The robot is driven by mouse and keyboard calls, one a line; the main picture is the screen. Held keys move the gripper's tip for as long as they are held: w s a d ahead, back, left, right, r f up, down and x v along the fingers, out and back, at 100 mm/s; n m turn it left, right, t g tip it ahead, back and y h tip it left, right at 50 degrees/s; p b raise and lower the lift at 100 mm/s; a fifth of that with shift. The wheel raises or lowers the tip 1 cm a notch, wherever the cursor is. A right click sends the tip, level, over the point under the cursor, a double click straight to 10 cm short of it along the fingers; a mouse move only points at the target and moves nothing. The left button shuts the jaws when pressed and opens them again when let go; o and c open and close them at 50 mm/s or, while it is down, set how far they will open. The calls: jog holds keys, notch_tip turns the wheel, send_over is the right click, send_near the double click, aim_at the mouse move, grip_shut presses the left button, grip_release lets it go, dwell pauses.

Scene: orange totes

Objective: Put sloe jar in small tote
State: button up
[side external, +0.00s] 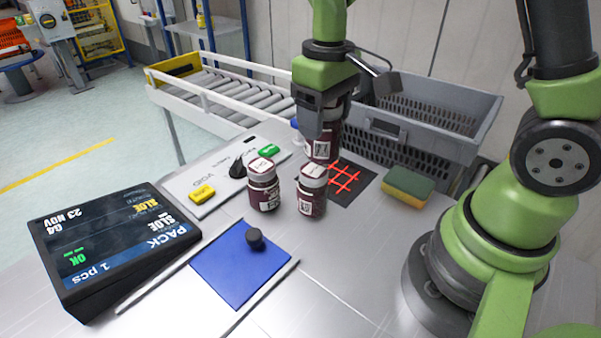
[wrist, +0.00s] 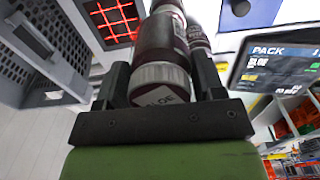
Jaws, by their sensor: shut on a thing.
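My gripper (side external: 322,122) points down and is shut on a dark purple jar (side external: 321,146) with a white label. In the wrist view the held jar (wrist: 165,75) sits between the fingers, its white lid reading "SLOE" towards the camera. It is near the back edge of a red grid; whether its base touches the table is unclear. Two similar jars stand upright in front, a left one (side external: 263,187) and a right one (side external: 311,192); I cannot read their names. A grey perforated tote (side external: 440,137) stands behind and to the right; I cannot tell if it is the small tote.
A dark pad with a red grid (side external: 346,180) and a sponge (side external: 408,184) lie near the tote. A white board (side external: 207,180), a blue mat (side external: 225,277) with a black knob (side external: 254,238), and a screen (side external: 110,245) reading "PACK SLOE 1 pcs" are left. A roller conveyor (side external: 225,88) is behind.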

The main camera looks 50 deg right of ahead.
jog(key=shift+r, duration=0.55)
jog(key=shift+m, duration=0.3)
jog(key=r, duration=0.4)
jog(key=shift+w+d, duration=0.15)
jog(key=shift+d, duration=0.2)
jog(key=d+m, duration=1.4)
jog(key=d, duration=0.4)
jog(key=s+d+m, duration=1.3)
jog(key=d, duration=0.3)
jog(key=shift+w+a+f, duration=0.1)
jog(key=shift+f, duration=4.6)
jog(key=shift+w+a+f, duration=0.1)
jog(key=shift+f, duration=4.55)
jog(key=shift+w+a+f, duration=0.1)
jog(key=shift+f, duration=4.6)
